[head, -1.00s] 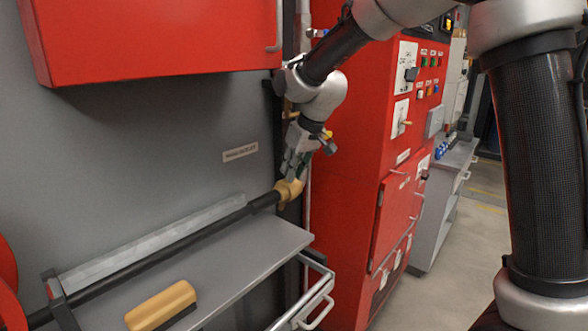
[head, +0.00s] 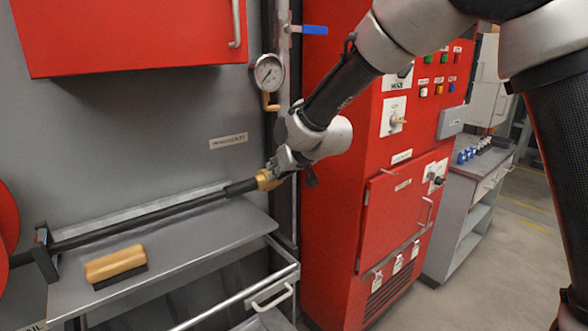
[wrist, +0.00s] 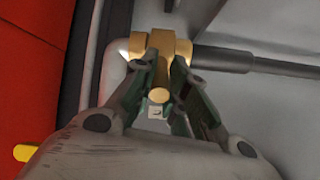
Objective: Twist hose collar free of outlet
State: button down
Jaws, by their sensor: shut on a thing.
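The brass hose collar (head: 266,180) sits at the right end of the black hose (head: 140,219), by the grey wall. In the wrist view the brass collar (wrist: 160,48) is at the top centre, with the dark hose end (wrist: 225,60) running off to its right. My gripper (head: 277,168) reaches in from the right at the collar. In the wrist view my gripper (wrist: 163,66) has one finger on each side of the brass and is shut on it. The fingers hide part of the collar, and I cannot see clearly whether it still meets the outlet.
A gauge (head: 268,72) and a blue-handled valve (head: 313,30) are above my gripper. A red cabinet (head: 340,220) stands close on the right. The grey shelf (head: 200,245) below holds a yellow-backed brush (head: 114,263). A red box (head: 130,35) overhangs the upper left.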

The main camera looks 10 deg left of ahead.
jog(key=shift+s+d+f+t+y, duration=0.1)
jog(key=shift+d+f+t+y, duration=0.2)
jog(key=shift+f+t+y, duration=0.15)
jog(key=shift+s+d+f+t+y, duration=0.15)
jog(key=shift+f+t+y, duration=0.3)
jog(key=shift+t+y, duration=0.15)
jog(key=shift+s+d+f+t+y, duration=0.1)
jog(key=shift+s+f+t+y, duration=0.05)
jog(key=shift+f+t+y, duration=0.35)
jog(key=shift+s+d+f+t+y, duration=0.15)
jog(key=shift+f+t+y, duration=0.2)
jog(key=shift+t+y, duration=0.25)
jog(key=c, duration=1.4)
grip_release()
jog(key=shift+s+d, duration=0.1)
jog(key=shift+s, duration=0.05)
